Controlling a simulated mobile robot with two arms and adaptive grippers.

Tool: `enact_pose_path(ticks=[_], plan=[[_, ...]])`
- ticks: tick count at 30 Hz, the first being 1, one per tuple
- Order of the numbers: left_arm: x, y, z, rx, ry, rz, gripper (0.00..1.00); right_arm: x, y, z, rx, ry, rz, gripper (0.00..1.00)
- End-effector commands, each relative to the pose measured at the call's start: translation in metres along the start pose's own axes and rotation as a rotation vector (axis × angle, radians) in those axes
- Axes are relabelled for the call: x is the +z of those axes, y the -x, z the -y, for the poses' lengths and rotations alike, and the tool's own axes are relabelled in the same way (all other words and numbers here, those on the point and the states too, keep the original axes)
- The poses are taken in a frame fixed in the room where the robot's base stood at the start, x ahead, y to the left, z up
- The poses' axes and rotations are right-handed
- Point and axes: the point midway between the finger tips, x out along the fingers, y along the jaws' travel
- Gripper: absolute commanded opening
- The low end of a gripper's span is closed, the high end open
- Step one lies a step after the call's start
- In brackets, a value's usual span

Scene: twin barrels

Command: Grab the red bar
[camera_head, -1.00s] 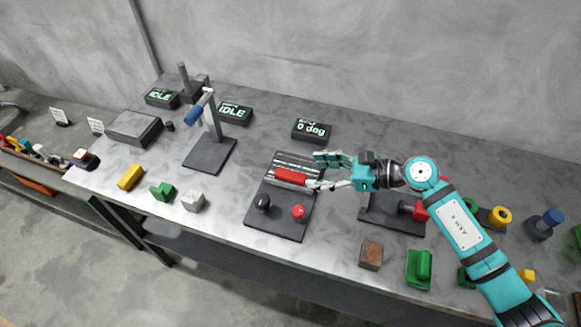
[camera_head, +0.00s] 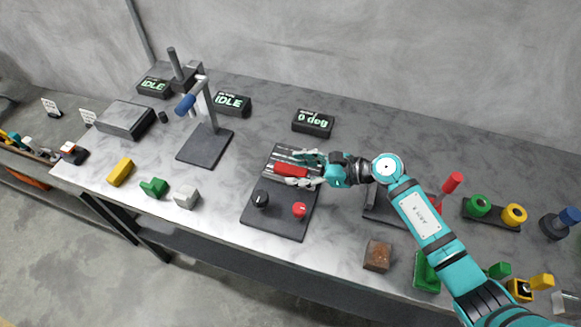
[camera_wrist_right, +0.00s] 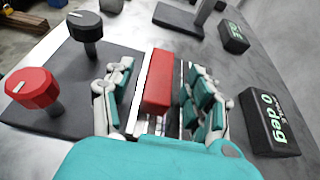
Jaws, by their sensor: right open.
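The red bar (camera_head: 291,170) lies on a ribbed silver plate of a dark device in the middle of the table. In the right wrist view the red bar (camera_wrist_right: 158,82) sits between the two spread fingers of my right gripper (camera_wrist_right: 160,100), with a gap on each side. In the head view my right gripper (camera_head: 306,170) reaches in from the right, its fingers on either side of the bar's right end. It is open. My left gripper is not in view.
The device base (camera_head: 270,224) carries a black knob (camera_head: 260,198) and a red knob (camera_head: 299,209) in front of the bar. A "0 deg" display (camera_head: 313,123) stands behind. A lever stand (camera_head: 206,146) is to the left; a brown block (camera_head: 377,256) is at front right.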

Motion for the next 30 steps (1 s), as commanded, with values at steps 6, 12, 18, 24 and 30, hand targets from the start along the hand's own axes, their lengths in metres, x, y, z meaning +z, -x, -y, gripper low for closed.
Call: enact_pose_path(ticks=[6,12,18,24,30], plan=[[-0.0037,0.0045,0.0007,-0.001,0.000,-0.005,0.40,0.0003,-0.0160,0.0002,0.000,0.001,0.000,0.56],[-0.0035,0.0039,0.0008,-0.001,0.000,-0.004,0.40,-0.0002,-0.0159,0.0003,-0.001,0.002,0.000,0.53],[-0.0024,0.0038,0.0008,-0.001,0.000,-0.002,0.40,0.0000,-0.0157,0.0004,-0.001,0.002,0.000,0.27],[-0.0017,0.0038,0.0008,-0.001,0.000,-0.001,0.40,0.0000,-0.0156,0.0004,-0.001,0.002,0.000,0.01],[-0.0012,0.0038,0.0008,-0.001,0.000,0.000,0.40,0.0001,-0.0155,0.0004,-0.001,0.002,0.000,0.00]])
